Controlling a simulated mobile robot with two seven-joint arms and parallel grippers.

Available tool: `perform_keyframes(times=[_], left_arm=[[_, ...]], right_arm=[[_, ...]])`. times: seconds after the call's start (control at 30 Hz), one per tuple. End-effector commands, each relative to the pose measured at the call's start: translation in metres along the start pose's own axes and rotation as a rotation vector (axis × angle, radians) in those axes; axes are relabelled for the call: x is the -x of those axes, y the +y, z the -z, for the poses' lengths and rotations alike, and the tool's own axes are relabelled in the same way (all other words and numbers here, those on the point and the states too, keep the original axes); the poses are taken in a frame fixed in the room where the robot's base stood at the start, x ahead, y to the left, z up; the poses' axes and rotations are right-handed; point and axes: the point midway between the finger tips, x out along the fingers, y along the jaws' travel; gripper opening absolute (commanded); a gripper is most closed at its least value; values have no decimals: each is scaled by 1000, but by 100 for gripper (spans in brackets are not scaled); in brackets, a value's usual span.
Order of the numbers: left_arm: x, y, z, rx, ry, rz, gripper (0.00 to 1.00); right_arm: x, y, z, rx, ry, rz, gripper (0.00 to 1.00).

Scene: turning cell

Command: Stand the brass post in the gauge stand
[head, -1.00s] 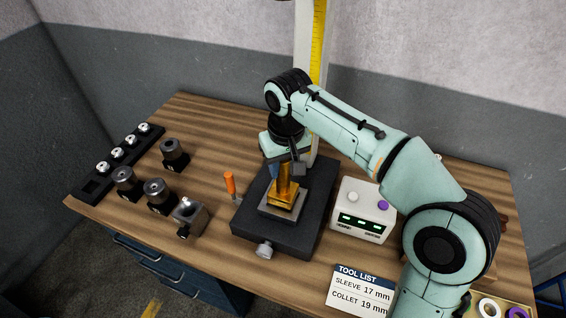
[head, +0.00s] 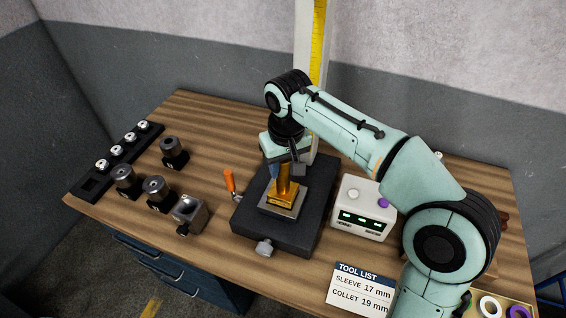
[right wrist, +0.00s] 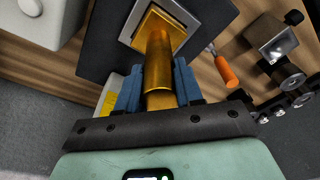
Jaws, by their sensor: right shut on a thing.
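The brass post (head: 285,177) is upright, with a square brass foot at its lower end. My right gripper (head: 284,171) is shut on the post from above; in the right wrist view its blue fingers (right wrist: 158,88) lie on either side of the brass shaft (right wrist: 160,65). The gauge stand (head: 250,217) is a black block with a grey square plate (head: 272,211) on top. The brass foot is at this plate, its edges roughly in line with the plate's. I cannot tell whether it is fully seated. My left gripper is not in view.
Several dark round holders (head: 172,150) and a metal block (head: 188,213) are further left. A white box with green displays (head: 361,209) is close right. A tool list card (head: 361,290) is in front.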

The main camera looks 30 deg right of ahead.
Motion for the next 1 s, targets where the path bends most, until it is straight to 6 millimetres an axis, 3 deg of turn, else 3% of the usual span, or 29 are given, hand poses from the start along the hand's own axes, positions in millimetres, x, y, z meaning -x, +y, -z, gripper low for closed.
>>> perform_keyframes(times=[1.0], left_arm=[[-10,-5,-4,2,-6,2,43]], right_arm=[[-14,0,-1,0,7,2,0]])
